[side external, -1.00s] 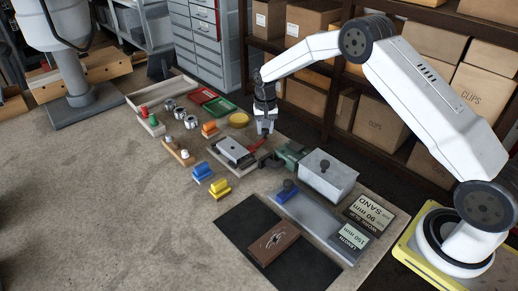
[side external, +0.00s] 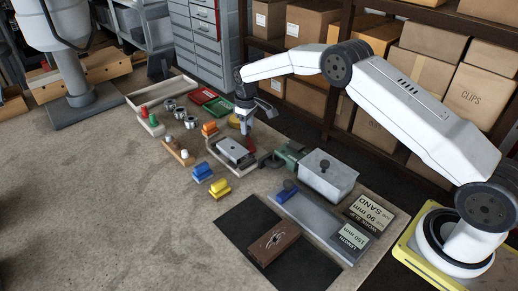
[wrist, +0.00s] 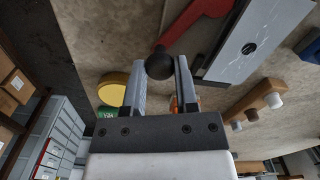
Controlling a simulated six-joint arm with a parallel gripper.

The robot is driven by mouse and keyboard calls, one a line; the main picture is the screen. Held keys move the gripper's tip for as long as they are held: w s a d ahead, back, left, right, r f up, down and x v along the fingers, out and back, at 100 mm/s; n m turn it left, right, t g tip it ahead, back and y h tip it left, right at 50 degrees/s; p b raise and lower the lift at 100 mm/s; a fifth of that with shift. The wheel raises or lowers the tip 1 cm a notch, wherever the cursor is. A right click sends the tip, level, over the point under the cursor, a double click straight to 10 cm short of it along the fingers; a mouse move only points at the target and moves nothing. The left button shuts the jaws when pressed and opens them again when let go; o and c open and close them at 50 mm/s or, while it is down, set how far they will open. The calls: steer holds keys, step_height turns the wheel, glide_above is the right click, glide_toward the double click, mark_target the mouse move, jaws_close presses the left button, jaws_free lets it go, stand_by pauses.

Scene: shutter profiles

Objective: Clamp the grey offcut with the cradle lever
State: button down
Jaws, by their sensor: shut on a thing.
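A flat grey piece with a dark oval mark (side external: 232,147), which looks like the offcut, lies in the pale-edged cradle (side external: 242,172) in the middle of the bench. It also shows at the upper right of the wrist view (wrist: 268,28). The red cradle lever (wrist: 199,17) ends in a round black knob (wrist: 160,66). My gripper (wrist: 161,75) is shut on this knob, one finger on each side. In the side view my gripper (side external: 246,131) is just behind the cradle and hides much of the lever. Whether the lever presses on the offcut cannot be told.
A yellow disc (wrist: 113,88) lies close beside my fingers. A green vise-like fixture (side external: 287,157) and a grey metal box (side external: 328,176) stand right of the cradle. Orange (side external: 209,128), blue (side external: 202,172) and yellow (side external: 220,189) blocks stand nearby. The bench's left front is clear.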

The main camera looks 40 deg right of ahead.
steer(key=shift+w+a+n, duration=0.15)
steer(key=shift+a+n, duration=0.35)
steer(key=shift+n, duration=0.4)
steer(key=shift+w+a+n, duration=0.15)
steer(key=shift+a+n, duration=0.35)
steer(key=shift+n, duration=0.4)
steer(key=shift+c, duration=1.9)
jaws_free()
steer(key=shift+r, duration=0.1)
step_height(320, 180, up, 8)
steer(key=shift+f, duration=0.2)
